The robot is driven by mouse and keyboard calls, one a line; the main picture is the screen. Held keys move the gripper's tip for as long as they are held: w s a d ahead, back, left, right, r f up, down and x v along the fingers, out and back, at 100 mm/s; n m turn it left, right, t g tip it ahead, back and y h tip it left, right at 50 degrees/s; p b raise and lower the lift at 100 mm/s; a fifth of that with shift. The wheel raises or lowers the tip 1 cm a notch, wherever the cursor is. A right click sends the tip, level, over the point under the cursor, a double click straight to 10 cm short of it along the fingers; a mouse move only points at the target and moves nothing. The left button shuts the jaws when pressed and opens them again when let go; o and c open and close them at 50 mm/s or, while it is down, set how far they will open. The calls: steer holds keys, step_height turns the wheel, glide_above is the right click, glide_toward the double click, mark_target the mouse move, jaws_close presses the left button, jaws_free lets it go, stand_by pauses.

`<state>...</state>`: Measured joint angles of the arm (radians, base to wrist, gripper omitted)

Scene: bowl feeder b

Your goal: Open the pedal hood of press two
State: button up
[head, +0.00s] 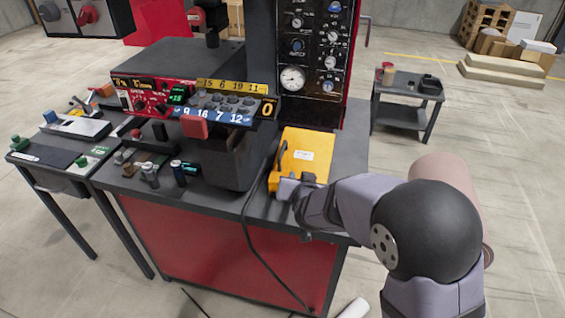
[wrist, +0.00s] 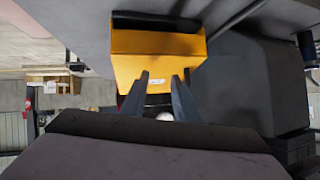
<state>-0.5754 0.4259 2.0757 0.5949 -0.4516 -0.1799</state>
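The yellow pedal hood (head: 303,155), a box with a small white label on top, sits on the dark bench top to the right of the feeder. In the wrist view the yellow hood (wrist: 155,45) fills the upper middle, with a dark slot along its far edge. My gripper (head: 284,189) is at the hood's near edge. In the wrist view my gripper (wrist: 161,77) has its two fingers apart, with their tips over the hood's lower edge. Whether they touch it I cannot tell. Nothing shows held between the fingers.
A dark press column with a gauge panel (head: 314,45) stands behind the hood. The feeder with number plates (head: 215,108) and small bottles (head: 178,173) are to the left. A black cable (head: 250,235) hangs over the bench front. A small side table (head: 408,85) stands at the right.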

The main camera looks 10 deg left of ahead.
mark_target(281, 156)
steer(key=a+t, duration=0.1)
steer(key=a, duration=0.1)
steer(key=w+a+t+b, duration=0.1)
steer(key=a, duration=0.1)
steer(key=w+a+m+t+h+b, duration=0.1)
steer(key=a, duration=0.2)
steer(key=shift+f+t, duration=0.35)
steer(key=shift+t, duration=0.05)
steer(key=shift+a+r+m+t+b, duration=0.2)
steer(key=shift+m+t+b, duration=0.1)
steer(key=shift+t, duration=0.1)
steer(key=shift+w+r+m+t+h, duration=0.1)
steer(key=shift+r+m+t+h, duration=0.35)
steer(key=shift+t+h, duration=0.35)
steer(key=shift+w+d, duration=0.1)
steer(key=shift+w+a+p, duration=0.2)
steer(key=shift+w+p, duration=0.45)
steer(key=shift+w, duration=2.9)
steer(key=shift+c, duration=0.4)
jaws_close()
